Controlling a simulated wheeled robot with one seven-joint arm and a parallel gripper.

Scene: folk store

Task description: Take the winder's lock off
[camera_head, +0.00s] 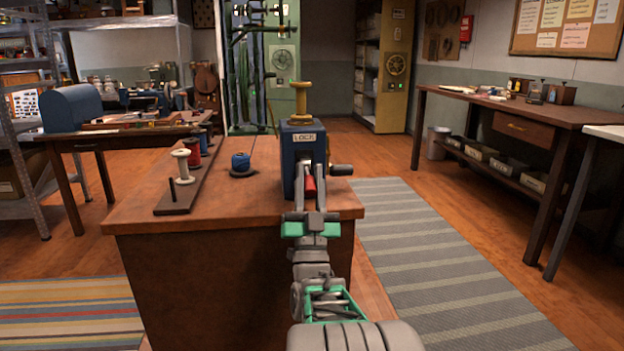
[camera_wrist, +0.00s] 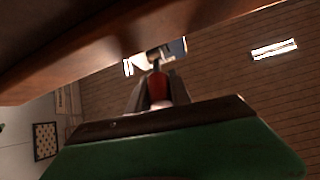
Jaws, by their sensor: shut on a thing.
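The winder (camera_head: 291,160) is a dark blue upright box at the right end of the wooden counter. A white label on it reads LOCK (camera_head: 304,137). A brass spool (camera_head: 300,100) stands on its top, and a dark crank handle (camera_head: 341,170) sticks out at its right. My gripper (camera_head: 310,184) is at the winder's near face, with its fingers on either side of a small red lock piece (camera_head: 310,187). In the wrist view the red piece (camera_wrist: 158,86) is gripped between the two fingers. How it joins the winder is mostly hidden.
On the counter (camera_head: 220,208), left of the winder, are a blue thread spool (camera_head: 240,162) and a dark rack (camera_head: 182,196) with white, red and blue spools. A workbench (camera_head: 530,108) stands at the right. Striped rugs lie on the floor either side of the counter.

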